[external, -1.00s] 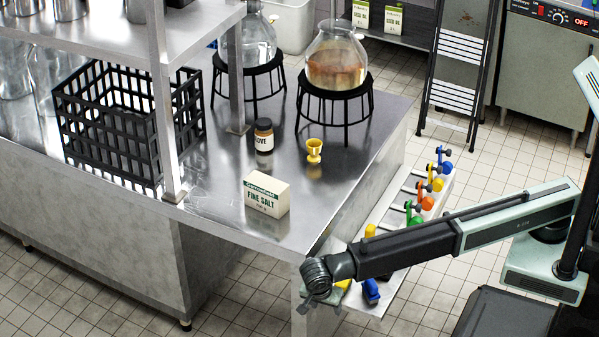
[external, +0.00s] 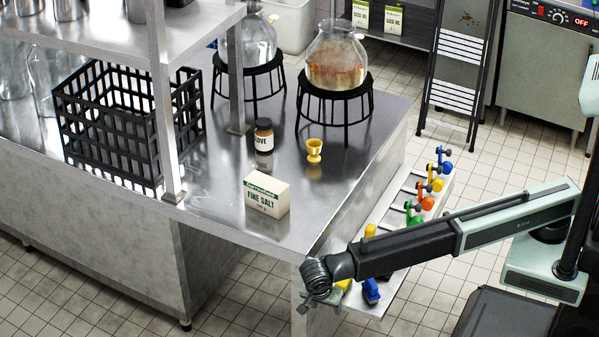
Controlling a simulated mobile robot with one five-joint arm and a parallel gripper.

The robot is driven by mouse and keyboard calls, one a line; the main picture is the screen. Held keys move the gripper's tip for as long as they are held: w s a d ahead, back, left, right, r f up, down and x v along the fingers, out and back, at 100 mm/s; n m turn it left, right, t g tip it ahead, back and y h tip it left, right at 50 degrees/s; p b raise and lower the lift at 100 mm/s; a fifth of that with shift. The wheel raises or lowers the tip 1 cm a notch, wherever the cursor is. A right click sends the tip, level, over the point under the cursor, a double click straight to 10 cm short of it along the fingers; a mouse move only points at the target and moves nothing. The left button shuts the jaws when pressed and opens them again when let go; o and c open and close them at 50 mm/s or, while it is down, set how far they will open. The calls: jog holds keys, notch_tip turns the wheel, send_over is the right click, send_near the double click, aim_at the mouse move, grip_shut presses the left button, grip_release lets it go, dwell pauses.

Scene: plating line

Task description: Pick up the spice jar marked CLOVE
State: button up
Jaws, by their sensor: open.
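The CLOVE spice jar (external: 264,137) stands upright on the steel counter (external: 225,215). It is small and brown with a dark lid and a pale label; only "LOVE" of the lettering can be read. My gripper (external: 305,303) is open, low at the counter's front right corner, beyond the edge. It is well apart from the jar, and its fingers are small and partly hidden by the wrist.
A FINE SALT box (external: 266,195) stands between the jar and the front edge. A yellow cup (external: 314,150) is right of the jar. Round flasks on black stands (external: 335,97) are behind. A black crate (external: 130,125) and shelf post (external: 165,100) are left. Coloured valves (external: 415,212) line the right side.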

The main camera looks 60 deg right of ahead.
jog(key=o, duration=0.5)
jog(key=shift+a, duration=0.1)
